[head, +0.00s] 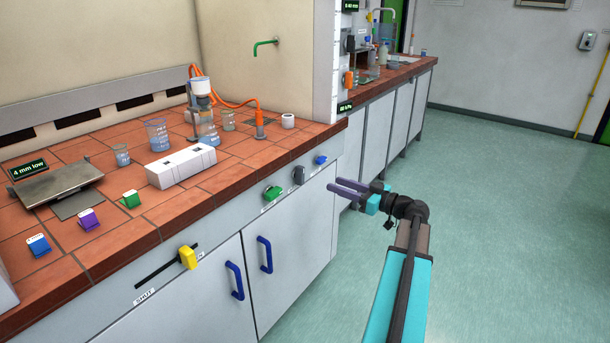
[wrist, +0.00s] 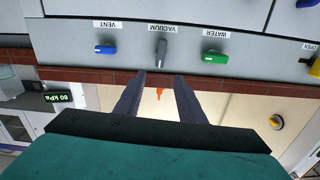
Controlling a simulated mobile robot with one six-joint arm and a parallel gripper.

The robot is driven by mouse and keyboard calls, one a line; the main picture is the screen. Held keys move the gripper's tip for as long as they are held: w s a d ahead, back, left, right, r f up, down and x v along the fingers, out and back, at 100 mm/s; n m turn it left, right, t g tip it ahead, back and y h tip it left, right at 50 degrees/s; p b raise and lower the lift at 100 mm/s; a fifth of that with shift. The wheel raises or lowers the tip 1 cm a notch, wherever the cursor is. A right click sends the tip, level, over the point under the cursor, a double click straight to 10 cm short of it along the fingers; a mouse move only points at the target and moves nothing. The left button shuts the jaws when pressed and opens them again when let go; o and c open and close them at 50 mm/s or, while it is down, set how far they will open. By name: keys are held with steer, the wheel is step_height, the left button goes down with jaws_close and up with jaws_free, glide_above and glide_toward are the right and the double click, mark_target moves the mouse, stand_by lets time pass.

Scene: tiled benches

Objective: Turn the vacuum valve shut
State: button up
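The vacuum valve is a grey knob (head: 299,175) on the front panel under the tiled bench edge, between a green knob and a blue knob. In the wrist view, which is upside down, the grey knob (wrist: 161,52) sits under the label VACUUM with its handle lying upright in the picture. My gripper (head: 333,184) is in front of the panel, to the right of the knobs in the head view. In the wrist view my gripper (wrist: 160,75) is open and empty, its two fingers apart and pointing toward the grey knob. I see no contact with it.
The green water knob (wrist: 215,57) and the blue vent knob (wrist: 105,49) flank the vacuum knob closely. A display (wrist: 58,98) reads 80 kPa. Blue door handles (head: 265,254) and a yellow slider (head: 188,257) stick out from the cabinet. The floor (head: 490,230) at right is clear.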

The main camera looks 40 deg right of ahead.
mark_target(304, 173)
steer(key=shift+w, duration=0.15)
steer(key=x, duration=1.3)
steer(key=shift+w, duration=0.25)
jaws_close()
